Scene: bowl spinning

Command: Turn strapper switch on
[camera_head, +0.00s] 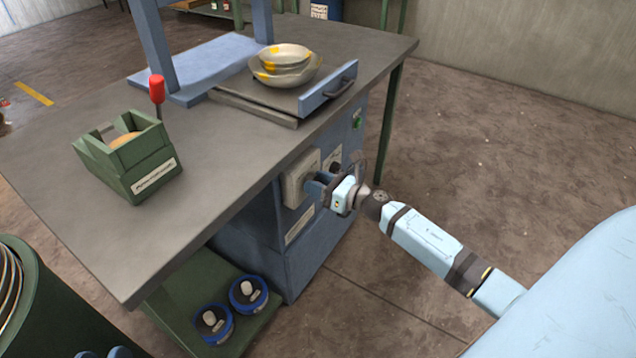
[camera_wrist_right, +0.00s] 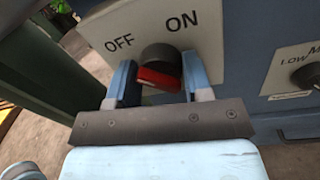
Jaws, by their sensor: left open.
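The strapper switch is a dark round knob with a red handle (camera_wrist_right: 158,79), on a pale plate marked OFF and ON in the right wrist view. The red handle lies nearly level between my right fingers. In the head view my right gripper (camera_head: 312,182) is at the pale switch plate (camera_head: 298,190) on the blue machine front and hides the knob. Only two blue-grey tips of my left gripper (camera_head: 105,354) show at the bottom left edge; it is open and away from the machine.
A second knob marked LOW (camera_wrist_right: 306,75) is right of the switch. A table (camera_head: 215,140) stands above it, with bowls (camera_head: 286,66), a green bin (camera_head: 128,165) and a red-topped lever (camera_head: 157,90). Blue-rimmed round items (camera_head: 248,294) sit on the low shelf. The floor at right is clear.

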